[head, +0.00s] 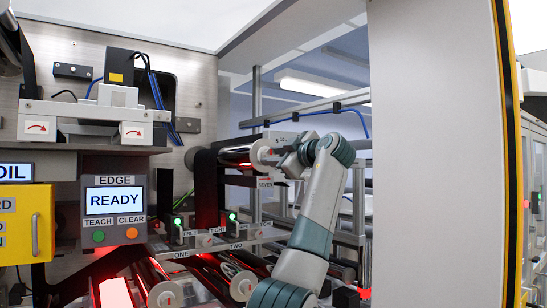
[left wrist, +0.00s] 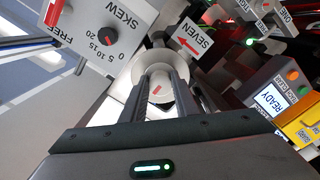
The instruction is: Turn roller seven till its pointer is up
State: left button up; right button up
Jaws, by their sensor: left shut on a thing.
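Roller seven (head: 236,155) is a dark, shiny cylinder with a pale end, above the SEVEN label (head: 265,183) in the head view. My left gripper (head: 277,154) is at its right end. In the left wrist view, the left gripper (left wrist: 160,80) has one finger on each side of the roller's pale hub (left wrist: 158,103) and is shut on it. A pale round flange shows behind the fingers. A short red pointer mark (left wrist: 157,90) on the hub's face slants toward the upper right of that picture. My right gripper is not in view.
The SKEW dial (left wrist: 112,35) is close beside the roller in the left wrist view. The EDGE panel (head: 114,201) reads READY. Rollers ONE (head: 165,295) and TWO (head: 243,286) lie below. A large pale panel (head: 435,150) stands right of my arm.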

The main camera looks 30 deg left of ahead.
pick_arm(q)
jog(key=o, duration=1.1)
jog(key=shift+c, duration=0.2)
jog(key=shift+d, duration=0.1)
jog(key=b+v, duration=0.8)
jog(key=v, duration=0.9)
jog(key=shift+s+d, duration=0.1)
jog(key=shift+s, duration=0.05)
